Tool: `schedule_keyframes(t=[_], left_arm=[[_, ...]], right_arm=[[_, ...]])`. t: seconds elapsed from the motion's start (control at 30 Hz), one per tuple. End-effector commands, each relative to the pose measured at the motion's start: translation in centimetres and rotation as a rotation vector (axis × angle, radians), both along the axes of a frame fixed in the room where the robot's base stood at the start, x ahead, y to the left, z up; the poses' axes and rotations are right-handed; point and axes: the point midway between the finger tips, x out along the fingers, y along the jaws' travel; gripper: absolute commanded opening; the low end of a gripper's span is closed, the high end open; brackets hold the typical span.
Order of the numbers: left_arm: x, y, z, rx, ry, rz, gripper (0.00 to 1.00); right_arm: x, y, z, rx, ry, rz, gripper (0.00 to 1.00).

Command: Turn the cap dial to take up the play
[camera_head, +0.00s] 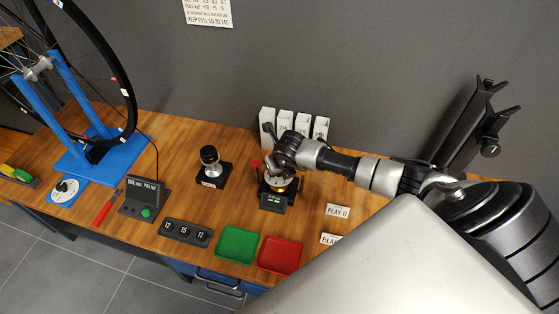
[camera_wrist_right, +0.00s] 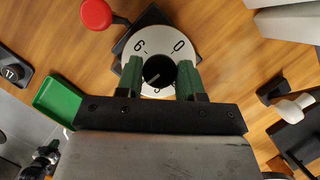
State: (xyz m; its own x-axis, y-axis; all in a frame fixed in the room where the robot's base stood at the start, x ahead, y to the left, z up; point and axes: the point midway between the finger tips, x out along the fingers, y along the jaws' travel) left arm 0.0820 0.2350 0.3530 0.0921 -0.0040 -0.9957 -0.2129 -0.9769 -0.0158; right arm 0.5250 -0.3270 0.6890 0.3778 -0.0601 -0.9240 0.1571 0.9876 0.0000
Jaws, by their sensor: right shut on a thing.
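The cap dial is a black knob (camera_wrist_right: 158,74) with a pointer mark, set on a round pale face (camera_wrist_right: 160,48) with printed numbers. In the right wrist view my right gripper (camera_wrist_right: 160,80) has its two green fingers on either side of the knob and is shut on it. In the head view the right arm reaches in from the right, and its gripper (camera_head: 285,158) is over the dial's stand (camera_head: 277,197). The hand partly hides the dial there. The left gripper is not in view.
A red knob (camera_wrist_right: 97,14) sits beside the dial. Green (camera_head: 238,245) and red (camera_head: 280,256) trays lie in front of the stand. White boxes (camera_head: 285,121) stand behind it. A black-knobbed fixture (camera_head: 210,167) and a blue wheel stand (camera_head: 100,160) are to the left.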

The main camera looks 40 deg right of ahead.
Motion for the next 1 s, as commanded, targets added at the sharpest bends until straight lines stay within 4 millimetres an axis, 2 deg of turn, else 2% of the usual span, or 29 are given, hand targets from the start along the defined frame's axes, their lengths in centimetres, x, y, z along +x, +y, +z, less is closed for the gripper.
schedule_keyframes(t=[0.33, 0.37, 0.5, 0.53, 0.83, 1.0], left_arm=[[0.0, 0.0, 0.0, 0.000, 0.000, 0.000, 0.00], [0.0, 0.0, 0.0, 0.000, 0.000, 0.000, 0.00], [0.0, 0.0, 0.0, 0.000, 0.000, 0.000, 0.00], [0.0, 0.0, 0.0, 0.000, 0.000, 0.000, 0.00], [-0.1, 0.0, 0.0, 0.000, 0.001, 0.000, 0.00], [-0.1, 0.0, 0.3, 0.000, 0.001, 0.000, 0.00]], right_arm=[[0.1, -0.1, 0.1, 0.000, -0.002, -0.003, 0.14], [0.1, -0.1, 0.1, 0.000, -0.002, -0.003, 0.39], [0.1, 0.0, 0.1, 0.000, -0.001, -0.002, 0.61], [0.1, 0.0, 0.1, 0.000, -0.001, -0.002, 0.62], [-0.1, 0.0, 0.3, -0.001, -0.001, -0.001, 0.62], [-0.8, 0.1, 2.3, -0.001, -0.003, 0.000, 0.62]])
